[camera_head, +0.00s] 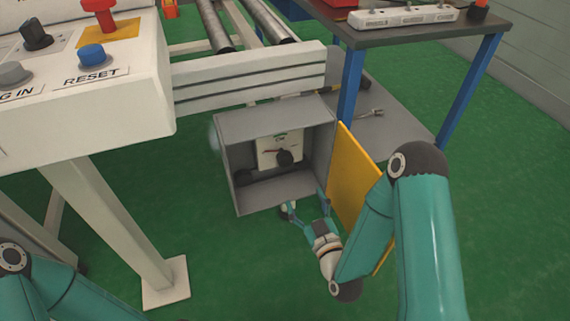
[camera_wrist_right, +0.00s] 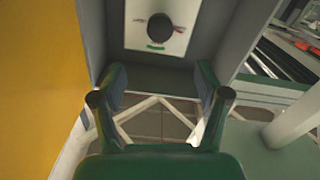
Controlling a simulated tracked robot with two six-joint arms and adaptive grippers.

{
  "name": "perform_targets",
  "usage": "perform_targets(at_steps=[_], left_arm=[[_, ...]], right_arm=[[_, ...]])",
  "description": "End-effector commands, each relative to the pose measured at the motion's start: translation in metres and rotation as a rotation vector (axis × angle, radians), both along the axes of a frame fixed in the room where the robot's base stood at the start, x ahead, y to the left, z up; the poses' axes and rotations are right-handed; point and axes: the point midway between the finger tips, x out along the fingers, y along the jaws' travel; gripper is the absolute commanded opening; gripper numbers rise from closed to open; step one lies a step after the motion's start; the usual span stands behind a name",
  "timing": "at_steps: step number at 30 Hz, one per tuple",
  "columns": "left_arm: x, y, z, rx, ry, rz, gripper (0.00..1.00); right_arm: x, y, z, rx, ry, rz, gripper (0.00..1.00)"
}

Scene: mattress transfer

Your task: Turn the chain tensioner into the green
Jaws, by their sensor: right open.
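The chain tensioner is a black knob (camera_head: 284,157) on a white dial plate (camera_head: 265,153) inside an open grey box under the conveyor frame. The plate has a small green mark at its upper edge and a red mark beside the knob. The knob also shows in the right wrist view (camera_wrist_right: 160,27), with the green mark (camera_wrist_right: 155,46) below it and red to its right. I cannot tell exactly where the knob points. My right gripper (camera_head: 306,205) is open and empty, low in front of the box and apart from the knob. My left gripper is out of view.
The grey box (camera_head: 226,172) has a yellow door (camera_head: 353,178) swung open on its right, beside my right arm. A white control panel (camera_head: 110,100) stands at left. A workbench (camera_head: 420,35) with blue legs stands at right. Green floor lies open before the box.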

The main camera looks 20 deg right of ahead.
Motion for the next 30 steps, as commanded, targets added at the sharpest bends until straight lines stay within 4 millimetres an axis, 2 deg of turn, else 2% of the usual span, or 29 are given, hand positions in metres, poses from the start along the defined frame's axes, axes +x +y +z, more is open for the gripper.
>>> perform_targets(at_steps=[5,15,21,25,30], left_arm=[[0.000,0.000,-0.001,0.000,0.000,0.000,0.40],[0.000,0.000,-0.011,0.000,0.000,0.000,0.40],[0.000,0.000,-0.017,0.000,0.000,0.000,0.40],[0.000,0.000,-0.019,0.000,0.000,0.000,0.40],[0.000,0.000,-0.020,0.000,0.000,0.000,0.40]], right_arm=[[0.027,0.001,0.002,0.000,-0.004,0.000,0.74],[0.101,0.004,0.001,0.002,-0.004,0.000,0.74],[0.136,0.005,0.000,0.002,-0.001,0.000,0.74],[0.151,0.005,0.000,0.003,0.001,0.001,0.74],[0.159,0.006,0.000,0.003,0.003,0.001,0.74]])
